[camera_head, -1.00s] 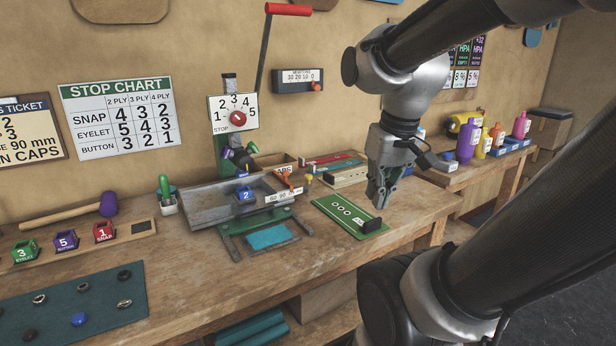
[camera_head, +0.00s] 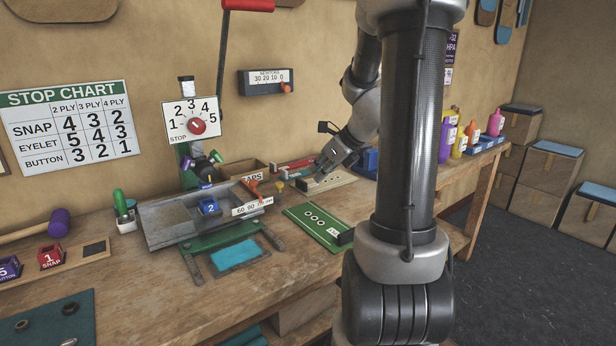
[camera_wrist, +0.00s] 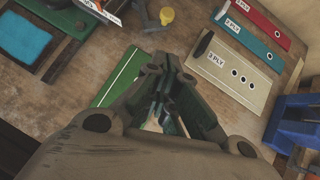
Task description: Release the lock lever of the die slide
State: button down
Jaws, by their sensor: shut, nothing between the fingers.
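The press's grey tray-like slide (camera_head: 160,228) holds a blue die marked 2 (camera_head: 208,207). An orange-topped knob (camera_head: 253,186) stands at the slide's right end, by a millimetre scale. A yellow-topped knob (camera_head: 279,186) stands just right of it and also shows in the wrist view (camera_wrist: 166,16). I cannot tell for certain which one is the lock lever. My gripper (camera_head: 322,164) is shut and empty, right of both knobs and apart from them, over the ply gauges. In the wrist view its fingers (camera_wrist: 160,78) point down over the bench.
A green board with holes (camera_head: 315,226) lies in front of the gripper. A beige 3 PLY gauge (camera_wrist: 235,75), a teal one (camera_wrist: 250,42) and a red one lie behind it. A blue rack (camera_wrist: 295,122) stands right. The press dial (camera_head: 190,122) and raised red-handled lever stand left.

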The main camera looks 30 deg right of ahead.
jog(key=x, duration=0.9)
jog(key=shift+s, duration=0.15)
jog(key=shift+w+a+f, duration=0.1)
jog(key=shift+w+a, duration=0.15)
jog(key=shift+w, duration=0.3)
jog(key=shift+w+a+f, duration=0.1)
jog(key=shift+w+a, duration=0.2)
jog(key=shift+w, duration=0.3)
jog(key=shift+w+a, duration=0.2)
jog(key=shift+w, duration=0.45)
jog(key=shift+w+d+f+n+g+y, duration=0.1)
jog(key=shift+w+d+n+g+y, duration=0.2)
jog(key=shift+w+n, duration=0.25)
jog(key=shift+w+d+n+g+y, duration=0.2)
jog(key=shift+w+d+n+y, duration=0.15)
jog(key=shift+w+n+y, duration=0.15)
jog(key=shift+w+d+n, duration=0.15)
jog(key=shift+w+n, duration=0.3)
jog(key=shift+n, duration=0.2)
jog(key=shift+s, duration=0.1)
